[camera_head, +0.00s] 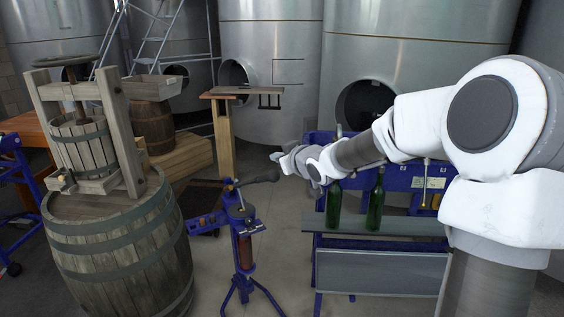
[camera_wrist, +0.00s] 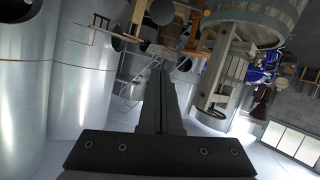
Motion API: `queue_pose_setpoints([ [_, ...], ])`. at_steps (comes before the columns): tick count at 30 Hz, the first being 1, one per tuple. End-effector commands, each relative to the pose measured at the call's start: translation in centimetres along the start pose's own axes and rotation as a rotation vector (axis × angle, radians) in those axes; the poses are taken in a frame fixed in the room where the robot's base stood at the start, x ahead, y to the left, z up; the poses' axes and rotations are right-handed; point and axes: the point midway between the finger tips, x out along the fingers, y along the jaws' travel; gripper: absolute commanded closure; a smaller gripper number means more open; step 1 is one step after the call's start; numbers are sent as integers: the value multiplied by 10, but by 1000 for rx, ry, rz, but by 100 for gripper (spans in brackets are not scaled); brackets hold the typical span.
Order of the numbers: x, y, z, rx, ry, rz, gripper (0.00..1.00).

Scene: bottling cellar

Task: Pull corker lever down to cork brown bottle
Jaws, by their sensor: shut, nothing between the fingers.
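The blue floor corker (camera_head: 240,215) stands on splayed legs in the middle of the head view. Its lever (camera_head: 260,177) sticks out to the right with a thick dark grip, roughly level. The brown bottle (camera_head: 245,252) is upright in the corker, below its head. My gripper (camera_head: 275,157) is just above and right of the lever's grip end; I cannot tell whether they touch. In the wrist view, my gripper (camera_wrist: 160,68) has its fingers together with nothing between them. A dark rounded shape, seemingly the lever grip (camera_wrist: 161,12), lies beyond the fingertips.
A large barrel (camera_head: 120,245) with a basket press (camera_head: 82,142) stands left of the corker. A blue filler (camera_head: 395,178) with green bottles (camera_head: 375,203) on its shelf (camera_head: 405,226) stands right, behind my arm. Steel tanks (camera_head: 420,60) line the back. Floor is free before the filler.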

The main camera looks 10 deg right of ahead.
Motion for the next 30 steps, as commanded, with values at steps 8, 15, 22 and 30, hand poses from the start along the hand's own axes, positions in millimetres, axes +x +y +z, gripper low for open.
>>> queue_pose_setpoints([
  [8, 47, -2, 1, 2, 0, -4, 100],
  [15, 62, 0, 26, 1, -2, -1, 100],
  [22, 65, 0, 38, 1, 0, 0, 100],
  [30, 65, 0, 39, 1, 0, 0, 100],
])
